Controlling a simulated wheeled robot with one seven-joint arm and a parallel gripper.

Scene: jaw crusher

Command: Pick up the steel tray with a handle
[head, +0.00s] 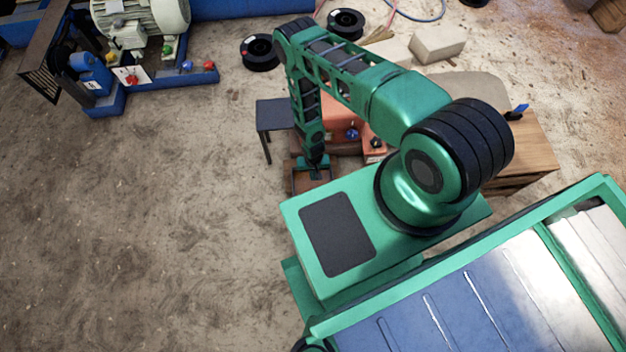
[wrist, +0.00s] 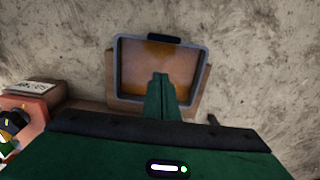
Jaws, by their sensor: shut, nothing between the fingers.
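The steel tray (wrist: 117,70) shows in the wrist view with a grey rim, a rusty brown inside and a dark handle (wrist: 163,40) on its far edge. It rests on a slightly larger brown wooden surface. My gripper (wrist: 160,76) is shut and empty. Its fingertips appear over the near half of the tray, apart from the handle. I cannot tell the height between fingertips and tray. In the head view my gripper (head: 314,168) points down at the small brown stand, and my arm hides part of that area.
A wooden table (head: 535,150) is farther right. A motor unit (head: 140,20) and black spools (head: 260,52) are at the back. The floor at left is clear.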

